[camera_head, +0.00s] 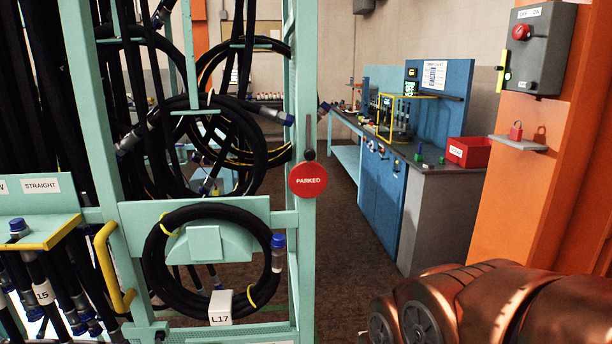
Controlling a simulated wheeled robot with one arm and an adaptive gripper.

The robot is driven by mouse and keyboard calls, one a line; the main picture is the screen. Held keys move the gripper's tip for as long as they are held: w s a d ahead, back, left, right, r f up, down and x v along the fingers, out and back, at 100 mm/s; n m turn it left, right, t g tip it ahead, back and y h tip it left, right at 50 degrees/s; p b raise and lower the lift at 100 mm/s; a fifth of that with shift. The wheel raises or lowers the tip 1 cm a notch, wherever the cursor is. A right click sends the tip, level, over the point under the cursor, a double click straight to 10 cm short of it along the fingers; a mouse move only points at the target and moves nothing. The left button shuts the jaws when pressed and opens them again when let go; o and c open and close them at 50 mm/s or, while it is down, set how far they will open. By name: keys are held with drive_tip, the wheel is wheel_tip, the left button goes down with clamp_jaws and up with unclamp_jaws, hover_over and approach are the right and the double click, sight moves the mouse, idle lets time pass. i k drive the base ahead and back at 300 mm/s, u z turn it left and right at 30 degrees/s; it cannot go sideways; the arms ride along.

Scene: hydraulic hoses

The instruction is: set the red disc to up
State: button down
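The red disc (308,180) is round, reads "PARKED" in white, and sits on the right post of the pale green hose rack. A dark knob (309,155) is just above it, at the lower end of a thin vertical slot or rod on the post. A copper-coloured part of my arm fills the lower right corner, apart from the disc. My gripper is not visible.
A coiled black hose (152,260) tagged L17 hangs left of the disc. A yellow handle (114,268) is on the rack's left post. A blue workbench (381,192) stands behind to the right, and an orange column (529,190) carries a grey switch box (538,50). Brown floor between is clear.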

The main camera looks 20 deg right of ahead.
sight(308, 178)
drive_tip(key=z, duration=1.9)
drive_tip(key=k, duration=1.35)
drive_tip(key=u, duration=1.75)
drive_tip(key=i, duration=0.5)
drive_tip(key=u, duration=0.05)
